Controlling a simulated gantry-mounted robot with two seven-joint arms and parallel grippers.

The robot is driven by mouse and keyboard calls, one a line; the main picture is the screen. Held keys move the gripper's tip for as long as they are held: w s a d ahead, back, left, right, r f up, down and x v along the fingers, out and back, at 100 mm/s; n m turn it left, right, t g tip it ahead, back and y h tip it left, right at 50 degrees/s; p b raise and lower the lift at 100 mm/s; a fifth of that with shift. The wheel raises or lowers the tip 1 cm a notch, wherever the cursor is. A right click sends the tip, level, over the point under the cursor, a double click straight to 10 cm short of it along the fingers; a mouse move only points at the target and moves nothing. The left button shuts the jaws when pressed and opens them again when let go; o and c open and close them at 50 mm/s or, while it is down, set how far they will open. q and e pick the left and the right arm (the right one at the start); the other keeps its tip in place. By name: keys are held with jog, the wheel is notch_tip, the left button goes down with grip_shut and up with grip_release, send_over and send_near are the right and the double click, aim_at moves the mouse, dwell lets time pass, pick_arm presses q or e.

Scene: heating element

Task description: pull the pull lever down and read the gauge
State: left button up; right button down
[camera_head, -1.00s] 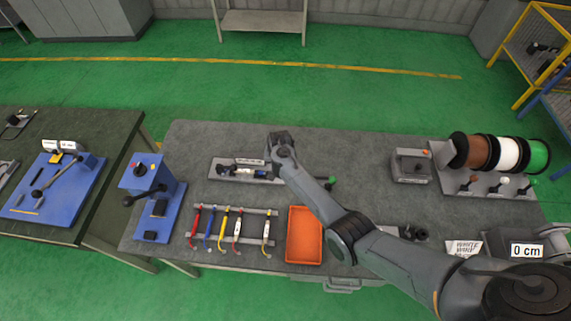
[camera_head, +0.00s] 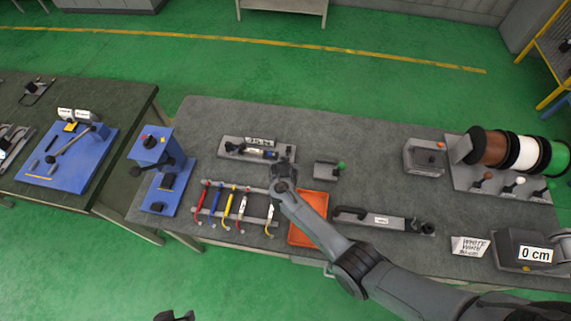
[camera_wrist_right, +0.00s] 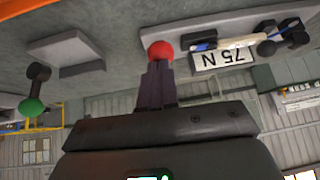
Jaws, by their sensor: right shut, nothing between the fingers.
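The grey test plate (camera_head: 232,153) lies near the back of the bench with a white gauge label reading 75 N (camera_head: 260,143). The label shows upside down in the right wrist view (camera_wrist_right: 223,58). A small grey block carries a lever with a green knob (camera_head: 342,165), also at the left of the wrist view (camera_wrist_right: 32,106). I cannot tell which part is the pull lever. My right gripper (camera_head: 282,170) is shut and empty in front of the plate; in the wrist view its fingertips (camera_wrist_right: 160,66) meet a red ball (camera_wrist_right: 160,50). Part of my left gripper (camera_head: 175,316) shows at the bottom edge.
A rack of coloured wires (camera_head: 236,188) and an orange tray (camera_head: 294,237) lie near my right gripper. A blue press (camera_head: 185,180) stands left, wire spools (camera_head: 510,153) right. The bench's back middle is clear.

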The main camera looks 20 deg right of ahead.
dwell(0.4)
jog(key=w+d+r+p+v, duration=0.1)
jog(key=p+v, duration=0.4)
jog(key=v, duration=0.7)
jog(key=shift+s+r, duration=0.2)
jog(key=shift+r, duration=0.2)
